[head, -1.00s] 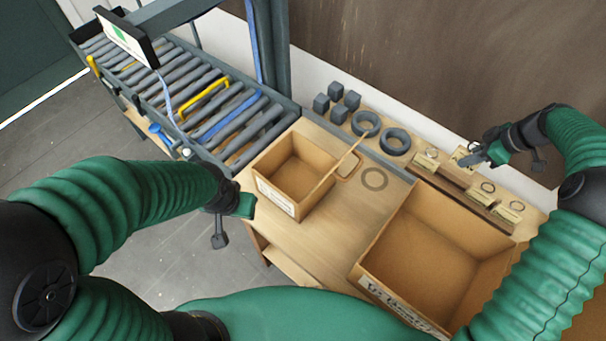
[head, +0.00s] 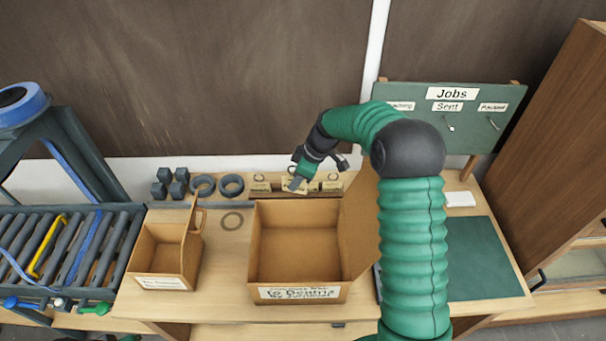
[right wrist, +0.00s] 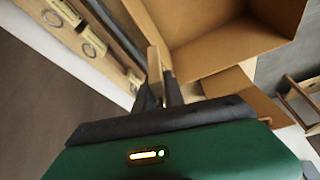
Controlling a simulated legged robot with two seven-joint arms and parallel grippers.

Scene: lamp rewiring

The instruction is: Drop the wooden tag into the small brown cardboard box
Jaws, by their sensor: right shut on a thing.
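My right gripper (head: 296,183) is at the rack of tags behind the large box. In the right wrist view its fingers (right wrist: 160,98) are shut on a thin pale wooden piece, the wooden tag (right wrist: 155,66), seen nearly edge-on. In the head view the gripper partly covers the held tag. The small brown cardboard box (head: 163,282) stands open at the left of the bench, with a white label on its front and a raised flap on its right side. It is well to the left of the right gripper. My left gripper is not clearly in view.
A larger open box (head: 300,293) stands between the small box and my right arm, its right flap raised. Other ringed tags (head: 261,184) sit on the rack. Dark rings (head: 231,185) and blocks (head: 161,190) lie at the back left. A roller conveyor (head: 60,250) adjoins the bench.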

